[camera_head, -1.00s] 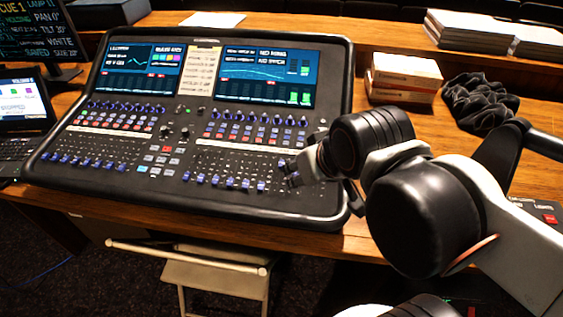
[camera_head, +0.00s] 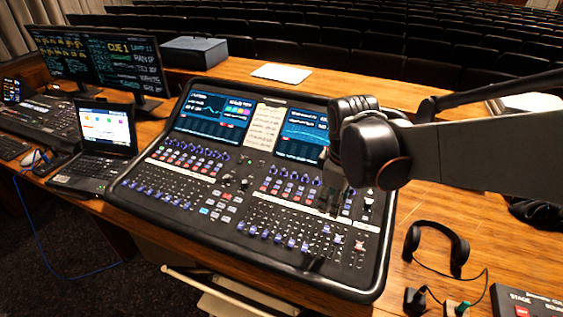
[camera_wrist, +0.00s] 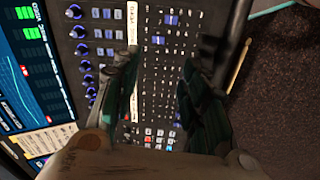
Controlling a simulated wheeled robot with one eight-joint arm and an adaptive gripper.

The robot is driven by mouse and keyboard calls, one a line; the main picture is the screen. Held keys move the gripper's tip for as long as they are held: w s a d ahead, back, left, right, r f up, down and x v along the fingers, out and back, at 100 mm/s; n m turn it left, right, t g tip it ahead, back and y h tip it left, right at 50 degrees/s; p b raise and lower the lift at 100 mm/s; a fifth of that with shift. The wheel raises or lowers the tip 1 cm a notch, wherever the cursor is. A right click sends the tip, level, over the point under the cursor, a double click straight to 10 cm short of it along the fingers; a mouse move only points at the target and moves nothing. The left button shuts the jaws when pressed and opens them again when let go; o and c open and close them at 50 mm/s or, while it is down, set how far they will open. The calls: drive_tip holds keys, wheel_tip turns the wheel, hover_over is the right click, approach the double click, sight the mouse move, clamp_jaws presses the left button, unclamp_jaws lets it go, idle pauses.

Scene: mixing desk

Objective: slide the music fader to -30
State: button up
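The mixing console (camera_head: 250,190) lies on the desk, with blue-capped faders (camera_head: 265,232) in rows along its front. A fader with a red and white cap (camera_head: 359,245) is near its right edge. I cannot read which fader is the music one. My gripper (camera_head: 335,203) is over the right bank, partly hidden by my arm. In the wrist view its two dark fingers (camera_wrist: 158,78) are apart with nothing held between them. Fader tracks and small blue caps (camera_wrist: 160,40) show beyond and between the fingers. Whether a fingertip touches a cap cannot be told.
Console screens (camera_head: 207,115) stand behind the controls. A laptop (camera_head: 103,135) and monitors (camera_head: 125,65) are on the left. Headphones (camera_head: 437,245) and a small labelled box (camera_head: 527,302) lie on the right. A folding chair (camera_head: 215,292) is below the front edge.

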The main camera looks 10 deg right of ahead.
drive_tip(key=w+n+p, duration=0.1)
drive_tip(key=w, duration=0.1)
drive_tip(key=g+b, duration=0.1)
drive_tip(key=b, duration=0.4)
approach(326, 229)
drive_tip(key=shift+n, duration=0.3)
drive_tip(key=f, duration=0.8)
drive_tip(key=shift+w+d, duration=0.15)
drive_tip(key=shift+w, duration=0.25)
drive_tip(key=shift+c, duration=0.6)
clamp_jaws()
